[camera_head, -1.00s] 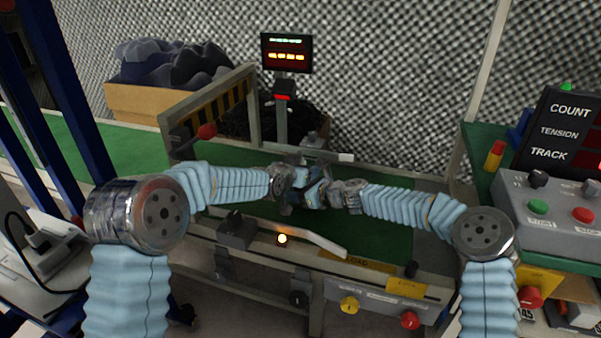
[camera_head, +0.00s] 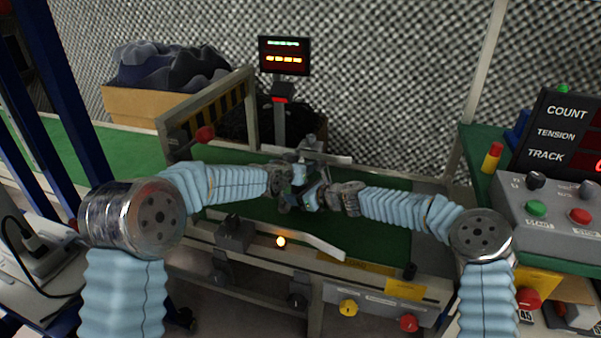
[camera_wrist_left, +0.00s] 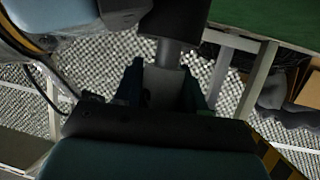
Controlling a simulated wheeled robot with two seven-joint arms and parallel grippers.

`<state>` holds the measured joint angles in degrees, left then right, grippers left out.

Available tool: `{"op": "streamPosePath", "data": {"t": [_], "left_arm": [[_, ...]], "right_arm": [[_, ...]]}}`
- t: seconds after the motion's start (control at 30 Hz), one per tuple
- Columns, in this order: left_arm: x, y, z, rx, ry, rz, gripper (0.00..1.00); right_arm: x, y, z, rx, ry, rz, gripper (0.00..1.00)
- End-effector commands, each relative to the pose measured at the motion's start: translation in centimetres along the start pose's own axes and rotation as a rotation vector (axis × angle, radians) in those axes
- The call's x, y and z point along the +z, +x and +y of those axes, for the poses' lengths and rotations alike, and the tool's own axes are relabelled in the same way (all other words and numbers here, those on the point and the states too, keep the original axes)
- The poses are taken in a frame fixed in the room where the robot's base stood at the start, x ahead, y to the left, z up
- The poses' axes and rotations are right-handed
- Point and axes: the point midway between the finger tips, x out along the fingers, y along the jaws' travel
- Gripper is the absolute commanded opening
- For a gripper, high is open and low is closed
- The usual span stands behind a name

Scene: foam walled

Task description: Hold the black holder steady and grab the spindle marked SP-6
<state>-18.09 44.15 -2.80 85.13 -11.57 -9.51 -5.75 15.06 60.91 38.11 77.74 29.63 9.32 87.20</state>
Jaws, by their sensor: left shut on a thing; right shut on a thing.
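My left gripper (camera_head: 297,192) and my right gripper (camera_head: 312,196) meet above the green bed of the machine (camera_head: 385,230). No SP-6 marking is legible in either view.
A lever with a pale handle (camera_head: 325,245) and a glowing lamp (camera_head: 281,241) sit at the machine's front rail. A display on a post (camera_head: 285,55) stands behind. A control panel (camera_head: 555,205) is at right, a box of dark foam (camera_head: 165,75) at back left.

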Motion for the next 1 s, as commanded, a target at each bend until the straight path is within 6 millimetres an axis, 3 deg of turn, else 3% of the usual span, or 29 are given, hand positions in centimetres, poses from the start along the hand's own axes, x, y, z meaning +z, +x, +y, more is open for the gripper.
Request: {"op": "streamPosePath", "data": {"t": [0.2,0.33,0.5,0.73,0.77,0.93,1.0], "left_arm": [[-4.6,-1.9,0.2,0.000,0.001,0.006,0.04],[-6.7,-2.7,0.3,0.001,0.001,0.004,0.04],[-7.9,-3.3,0.4,0.000,0.000,0.001,0.04],[-8.0,-3.3,0.4,0.000,0.000,0.000,0.04],[-8.0,-3.3,0.4,0.000,0.000,0.000,0.04],[-7.9,-3.3,0.4,0.000,0.000,0.000,0.04],[-7.9,-3.3,0.4,0.000,0.000,0.000,0.04]], "right_arm": [[-0.1,0.0,0.0,0.000,0.000,0.001,0.21],[-0.1,0.0,0.0,0.000,0.000,0.001,0.21],[-0.1,0.0,0.0,0.000,0.000,0.001,0.21],[0.0,0.0,0.0,0.000,0.000,0.001,0.21],[0.0,0.0,0.0,0.000,0.000,0.001,0.58],[0.0,0.0,0.0,0.000,0.000,0.001,0.84],[0.0,0.0,0.0,0.000,0.000,0.001,0.85]]}}
